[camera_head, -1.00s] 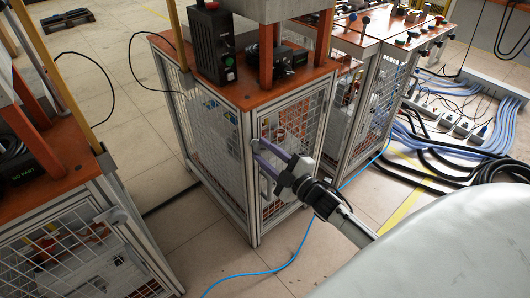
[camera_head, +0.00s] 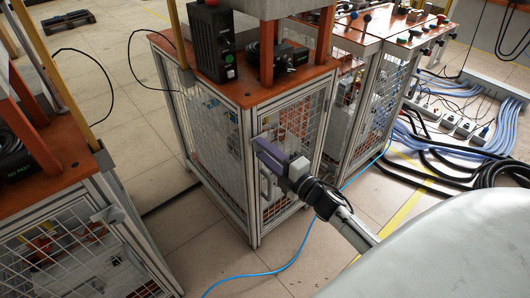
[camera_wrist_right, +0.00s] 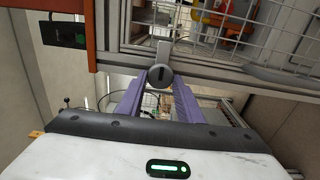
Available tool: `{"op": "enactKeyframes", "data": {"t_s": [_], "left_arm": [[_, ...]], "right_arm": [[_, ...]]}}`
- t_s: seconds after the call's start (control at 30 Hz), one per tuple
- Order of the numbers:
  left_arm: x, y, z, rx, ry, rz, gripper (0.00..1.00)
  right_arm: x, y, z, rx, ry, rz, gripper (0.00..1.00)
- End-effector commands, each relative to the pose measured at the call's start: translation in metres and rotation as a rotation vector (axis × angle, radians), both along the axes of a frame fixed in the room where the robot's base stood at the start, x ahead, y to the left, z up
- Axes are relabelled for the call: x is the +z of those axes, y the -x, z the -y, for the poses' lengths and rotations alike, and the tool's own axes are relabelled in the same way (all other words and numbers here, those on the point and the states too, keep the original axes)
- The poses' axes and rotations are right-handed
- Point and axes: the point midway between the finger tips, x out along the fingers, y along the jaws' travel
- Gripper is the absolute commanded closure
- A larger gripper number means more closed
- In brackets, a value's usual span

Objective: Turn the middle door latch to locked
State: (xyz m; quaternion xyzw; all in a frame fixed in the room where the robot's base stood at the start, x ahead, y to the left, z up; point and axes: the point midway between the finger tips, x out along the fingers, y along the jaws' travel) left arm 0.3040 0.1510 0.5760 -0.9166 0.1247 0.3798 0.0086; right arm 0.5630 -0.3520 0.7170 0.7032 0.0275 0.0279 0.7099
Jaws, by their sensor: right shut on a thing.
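The middle cabinet's mesh door (camera_head: 288,160) is closed in its grey frame. Its latch shows in the right wrist view as a round grey knob (camera_wrist_right: 160,76) with a dark slot and a grey bar above it, over the frame edge. My right gripper (camera_head: 260,147) is at the upper left corner of the door. Its purple fingers (camera_wrist_right: 158,88) are shut on the latch, one on each side of the knob. In the head view the fingers mostly hide the latch. My left gripper is not in view.
The orange cabinet top (camera_head: 245,92) carries a black box (camera_head: 211,45). Another cabinet (camera_head: 75,245) stands at the left with its own grey latch (camera_head: 108,214). A blue cable (camera_head: 275,270) lies on the floor in front. Black hoses (camera_head: 440,160) lie at the right.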

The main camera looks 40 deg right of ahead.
Motion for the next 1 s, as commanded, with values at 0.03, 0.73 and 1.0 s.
{"op": "enactKeyframes", "data": {"t_s": [0.03, 0.73, 1.0], "left_arm": [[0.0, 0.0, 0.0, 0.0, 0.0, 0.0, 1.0], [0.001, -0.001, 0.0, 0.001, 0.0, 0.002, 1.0], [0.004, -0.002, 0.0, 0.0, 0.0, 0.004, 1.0]], "right_arm": [[-0.001, 0.001, 0.0, -0.001, 0.006, -0.003, 0.9], [0.0, 0.0, 0.0, 0.0, 0.006, -0.001, 0.5], [-0.002, 0.025, 0.002, -0.001, 0.005, -0.005, 0.5]]}}
